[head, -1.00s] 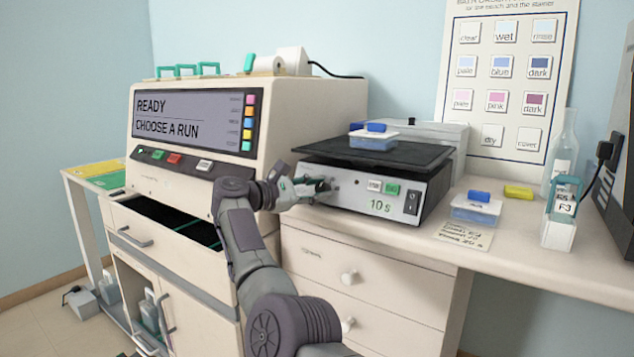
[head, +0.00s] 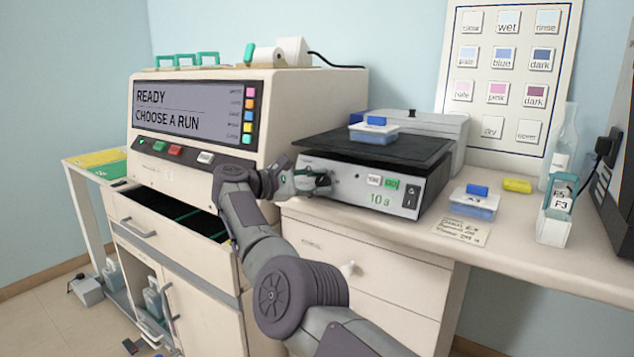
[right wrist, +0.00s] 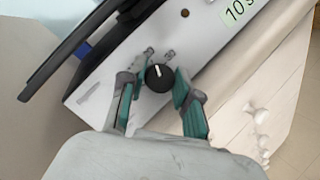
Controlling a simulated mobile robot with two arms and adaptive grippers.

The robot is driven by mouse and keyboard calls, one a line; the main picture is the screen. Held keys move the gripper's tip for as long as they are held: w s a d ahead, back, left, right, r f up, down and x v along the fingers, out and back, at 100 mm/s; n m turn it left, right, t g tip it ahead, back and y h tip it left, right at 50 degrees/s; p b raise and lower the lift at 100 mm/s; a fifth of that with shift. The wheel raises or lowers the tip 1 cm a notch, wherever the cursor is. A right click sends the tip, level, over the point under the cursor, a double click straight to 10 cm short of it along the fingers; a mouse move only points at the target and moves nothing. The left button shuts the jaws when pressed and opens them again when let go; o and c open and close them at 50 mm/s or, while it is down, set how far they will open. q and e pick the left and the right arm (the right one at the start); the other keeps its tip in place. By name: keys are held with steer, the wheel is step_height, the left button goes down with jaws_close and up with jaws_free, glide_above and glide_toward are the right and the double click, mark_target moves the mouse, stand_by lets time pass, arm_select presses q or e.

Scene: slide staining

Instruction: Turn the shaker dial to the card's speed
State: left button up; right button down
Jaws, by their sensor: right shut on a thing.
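The shaker (head: 385,181) stands on the bench with a dark flat platform on top and "10 s" on its pale front. My right gripper (head: 318,183) is at the left of that front, shut on the dial. In the right wrist view the black dial (right wrist: 158,77) with a white pointer mark sits between its two teal-padded fingers. The gripper hides the dial in the head view. A handwritten card (head: 462,232) lies on the bench to the right of the shaker; its writing is too small to read surely. My left gripper is not in view.
A blue-lidded box (head: 374,130) sits on the shaker platform. Another box (head: 474,203) stands behind the card, with a yellow block (head: 517,186) nearby. The stainer (head: 215,120) reads READY, with an open drawer below.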

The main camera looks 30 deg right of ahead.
steer(key=shift+f, duration=0.1)
steer(key=c, duration=0.8)
jaws_free()
